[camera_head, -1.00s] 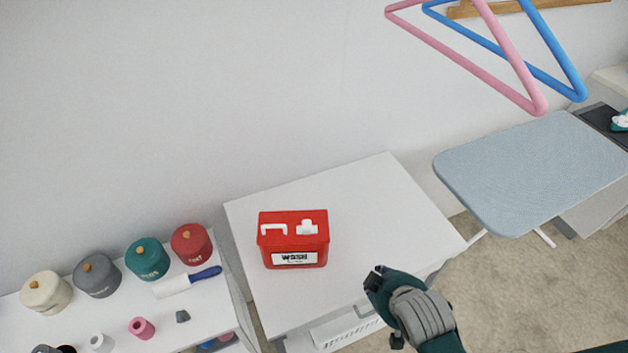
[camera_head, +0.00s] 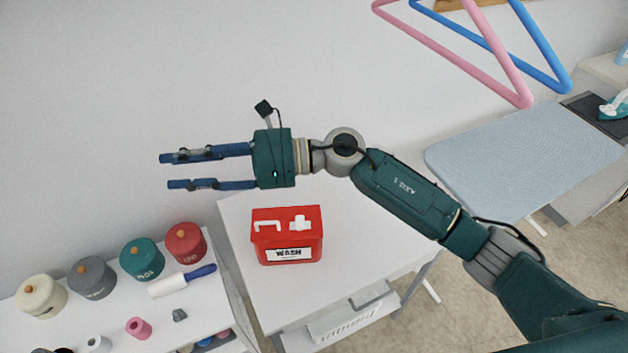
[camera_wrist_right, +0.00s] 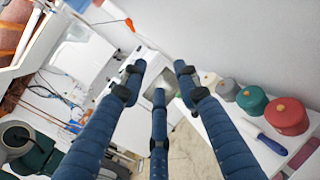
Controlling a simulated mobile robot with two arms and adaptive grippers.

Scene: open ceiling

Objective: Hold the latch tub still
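The latch tub (camera_head: 287,237) is a red box with a white handle and a white latch on its lid and a label reading WASH. It stands upright on the white table (camera_head: 350,270). My right gripper (camera_head: 164,171) is above and to the left of the tub in the head view, its blue fingers pointing left, apart and empty. The right wrist view also shows its spread fingers (camera_wrist_right: 160,85) with nothing between them; I cannot make out the tub there. My left gripper is not in view.
A white shelf (camera_head: 120,320) at left holds several lidded pots, including a red one (camera_head: 186,243), and a blue-handled roller (camera_head: 183,280). A grey-blue ironing board (camera_head: 520,160) stands at right. Pink and blue hangers (camera_head: 470,60) hang above it.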

